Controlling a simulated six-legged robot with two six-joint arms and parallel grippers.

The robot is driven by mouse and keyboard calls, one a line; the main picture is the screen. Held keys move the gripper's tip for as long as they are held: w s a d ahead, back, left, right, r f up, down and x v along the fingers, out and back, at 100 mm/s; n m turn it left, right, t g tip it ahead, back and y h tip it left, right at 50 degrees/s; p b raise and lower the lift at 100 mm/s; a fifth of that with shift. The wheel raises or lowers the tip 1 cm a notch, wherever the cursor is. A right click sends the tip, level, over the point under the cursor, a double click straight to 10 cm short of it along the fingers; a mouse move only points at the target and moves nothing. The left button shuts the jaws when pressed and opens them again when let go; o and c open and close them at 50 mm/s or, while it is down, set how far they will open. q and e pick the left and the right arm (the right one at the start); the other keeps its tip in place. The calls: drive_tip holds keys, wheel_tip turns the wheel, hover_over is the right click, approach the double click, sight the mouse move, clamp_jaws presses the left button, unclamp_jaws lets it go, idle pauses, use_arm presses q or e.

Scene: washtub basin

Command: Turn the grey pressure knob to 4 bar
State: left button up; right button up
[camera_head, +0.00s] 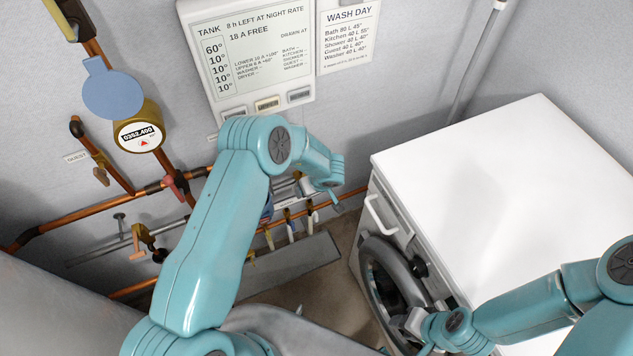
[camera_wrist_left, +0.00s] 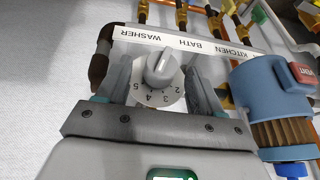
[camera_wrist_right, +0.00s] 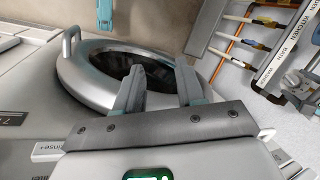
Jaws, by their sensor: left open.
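The grey pressure knob (camera_wrist_left: 160,66) sits on a white round dial (camera_wrist_left: 165,98) in the left wrist view. The dial's numbers, 2 to 5 among them, appear upside down. I cannot tell which number the knob points at. My left gripper (camera_wrist_left: 160,75) is open, with one finger on each side of the knob. Whether the fingers touch it is unclear. In the head view my left arm hides the knob. My right gripper (camera_wrist_right: 160,78) is open and empty in front of the washer door (camera_wrist_right: 85,75).
A label strip (camera_wrist_left: 185,42) reads WASHER, BATH, KITCHEN above the knob. A blue housing (camera_wrist_left: 262,90) with a red tag stands close right of my left gripper. Copper pipes (camera_head: 75,220) run along the wall. The white washer (camera_head: 500,180) stands at right.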

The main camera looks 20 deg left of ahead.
use_arm(q)
drive_tip(key=v, duration=1.5)
